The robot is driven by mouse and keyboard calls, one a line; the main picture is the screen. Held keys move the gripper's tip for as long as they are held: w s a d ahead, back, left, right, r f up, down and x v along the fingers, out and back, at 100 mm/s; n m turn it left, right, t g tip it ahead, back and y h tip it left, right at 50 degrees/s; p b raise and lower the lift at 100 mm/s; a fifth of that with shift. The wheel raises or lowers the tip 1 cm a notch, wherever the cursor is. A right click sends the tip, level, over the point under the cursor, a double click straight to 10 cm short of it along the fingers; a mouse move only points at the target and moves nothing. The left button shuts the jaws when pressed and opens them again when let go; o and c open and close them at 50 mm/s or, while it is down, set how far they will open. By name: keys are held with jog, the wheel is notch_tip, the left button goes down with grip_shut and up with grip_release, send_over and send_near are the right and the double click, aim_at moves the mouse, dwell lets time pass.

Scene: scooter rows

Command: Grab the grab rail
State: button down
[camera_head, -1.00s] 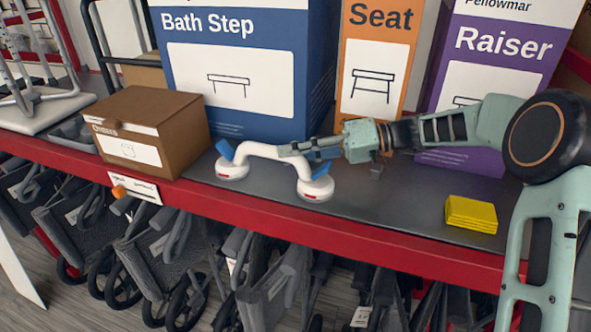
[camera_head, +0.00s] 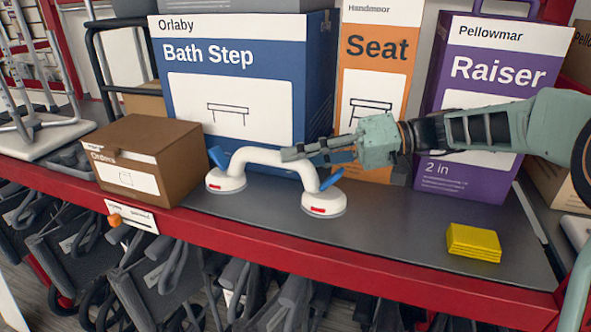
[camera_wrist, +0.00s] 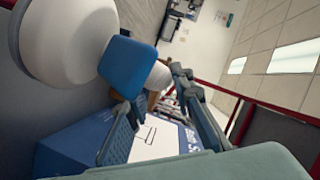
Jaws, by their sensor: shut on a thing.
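The grab rail (camera_head: 265,157) is a white arched bar with a round suction cup at each end and blue levers. It is upright over the dark shelf top (camera_head: 400,235) in the head view; whether its cups touch the shelf is unclear. My gripper (camera_head: 300,152) reaches in from the right and is shut on the rail at the right part of its bar; the fingers partly cover the bar there. In the wrist view, a white cup (camera_wrist: 70,35) and a blue lever (camera_wrist: 128,65) of the grab rail show close up. The exact grip contact is hidden.
A brown box (camera_head: 150,160) stands left of the rail. The blue Bath Step box (camera_head: 235,105), orange Seat box (camera_head: 375,85) and purple Raiser box (camera_head: 480,110) stand behind. A yellow stack (camera_head: 473,243) lies at right. The shelf's red front edge (camera_head: 300,268) is near.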

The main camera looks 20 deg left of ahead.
jog(key=s+d+r+b, duration=0.1)
jog(key=s+d+r, duration=0.3)
jog(key=s, duration=0.3)
jog(key=shift+d, duration=0.65)
